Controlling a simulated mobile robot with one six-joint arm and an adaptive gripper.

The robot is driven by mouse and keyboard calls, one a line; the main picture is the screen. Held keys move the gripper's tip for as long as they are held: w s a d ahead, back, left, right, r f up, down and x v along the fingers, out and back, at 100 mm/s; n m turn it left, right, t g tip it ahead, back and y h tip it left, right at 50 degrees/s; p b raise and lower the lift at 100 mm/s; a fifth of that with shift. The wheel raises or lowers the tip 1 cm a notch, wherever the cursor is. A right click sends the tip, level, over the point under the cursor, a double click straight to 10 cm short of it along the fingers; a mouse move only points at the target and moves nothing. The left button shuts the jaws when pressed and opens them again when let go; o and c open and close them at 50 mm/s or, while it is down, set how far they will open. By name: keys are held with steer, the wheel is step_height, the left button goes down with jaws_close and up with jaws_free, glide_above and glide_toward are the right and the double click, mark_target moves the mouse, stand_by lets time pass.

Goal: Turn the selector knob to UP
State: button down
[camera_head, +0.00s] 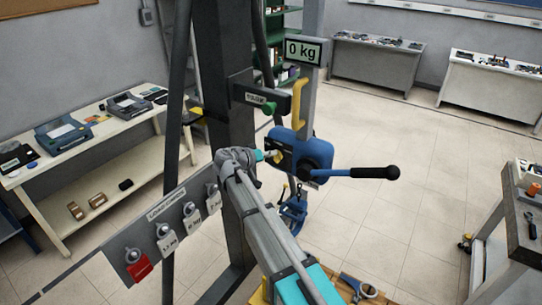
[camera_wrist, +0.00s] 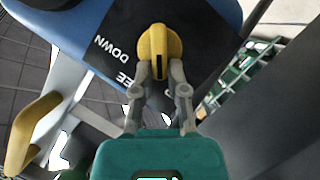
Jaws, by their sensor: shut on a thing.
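The yellow selector knob (camera_wrist: 158,42) sits on the black plate of a blue hoist (camera_wrist: 80,22) in the wrist view. My gripper (camera_wrist: 160,68) is shut on the knob, one finger on each side. White lettering on the plate reads DOWN and, partly hidden, "EE"; another letter shows beside the fingers. The knob's long axis runs nearly upright in this view. Which label it points to, I cannot tell. In the head view the knob (camera_head: 276,153) is small on the front of the blue hoist (camera_head: 318,150), with my gripper (camera_head: 268,156) at it.
A blue lever with a black grip (camera_head: 375,173) sticks out right of the hoist. A yellow handle (camera_head: 298,103) and a "0 kg" display (camera_head: 304,51) are above. A workbench (camera_head: 528,215) is at right.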

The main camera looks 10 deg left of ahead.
steer(key=shift+w+d, duration=0.1)
steer(key=c, duration=0.7)
jaws_free()
steer(key=shift+w, duration=0.1)
steer(key=shift+o, duration=0.2)
steer(key=shift+f, duration=0.1)
steer(key=shift+s, duration=0.2)
